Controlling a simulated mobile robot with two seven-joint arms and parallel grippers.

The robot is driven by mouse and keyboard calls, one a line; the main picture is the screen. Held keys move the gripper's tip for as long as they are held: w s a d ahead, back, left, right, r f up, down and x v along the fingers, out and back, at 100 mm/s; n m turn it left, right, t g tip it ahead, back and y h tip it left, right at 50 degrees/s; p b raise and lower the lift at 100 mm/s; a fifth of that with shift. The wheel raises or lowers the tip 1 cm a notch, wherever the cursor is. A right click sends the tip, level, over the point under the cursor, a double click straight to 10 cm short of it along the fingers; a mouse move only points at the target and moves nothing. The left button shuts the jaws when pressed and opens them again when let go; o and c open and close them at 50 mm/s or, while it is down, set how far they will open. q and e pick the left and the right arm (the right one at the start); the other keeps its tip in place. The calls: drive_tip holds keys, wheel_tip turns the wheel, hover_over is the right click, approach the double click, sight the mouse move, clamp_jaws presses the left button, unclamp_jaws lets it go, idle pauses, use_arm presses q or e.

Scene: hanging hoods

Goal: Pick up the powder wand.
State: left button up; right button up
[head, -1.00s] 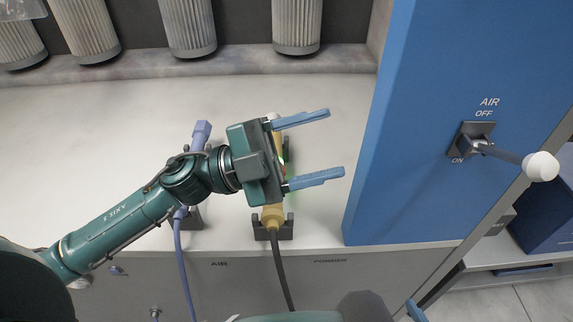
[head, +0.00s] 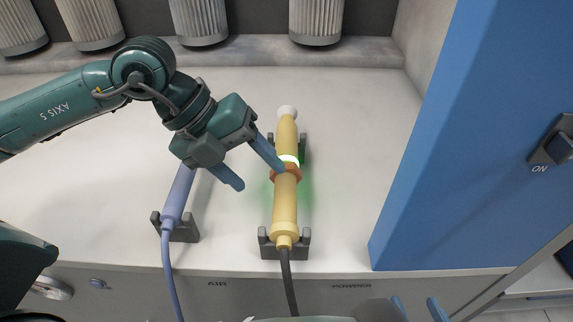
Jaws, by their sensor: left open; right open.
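The powder wand (head: 286,205) is a yellow tube with a white tip, a glowing white band and an orange-brown ring. It lies on dark cradles (head: 267,244) on the pale bench, with a dark hose (head: 290,285) leading off the front edge. My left gripper (head: 257,178) is open, above and left of the wand. One blue finger reaches over or beside the wand's ring; I cannot tell if it touches. The other finger is over the gap between the wands. My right gripper (head: 420,310) shows only as blue fingertips, apart, at the bottom edge.
A blue-violet wand (head: 177,197) with a blue hose rests in its cradle to the left, partly under my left gripper. A blue cabinet panel (head: 450,150) with a switch stands at the right. Ribbed filters (head: 315,20) hang at the back. The bench right of the powder wand is clear.

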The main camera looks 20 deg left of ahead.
sight(279, 187)
use_arm(q)
drive_tip(key=x, duration=0.5)
drive_tip(key=w+x, duration=0.1)
drive_tip(key=x, duration=0.1)
drive_tip(key=shift+d+f, duration=0.15)
drive_tip(key=shift+d, duration=0.05)
drive_tip(key=c, duration=1.1)
drive_tip(key=shift+w, duration=0.1)
drive_tip(key=shift+c, duration=0.2)
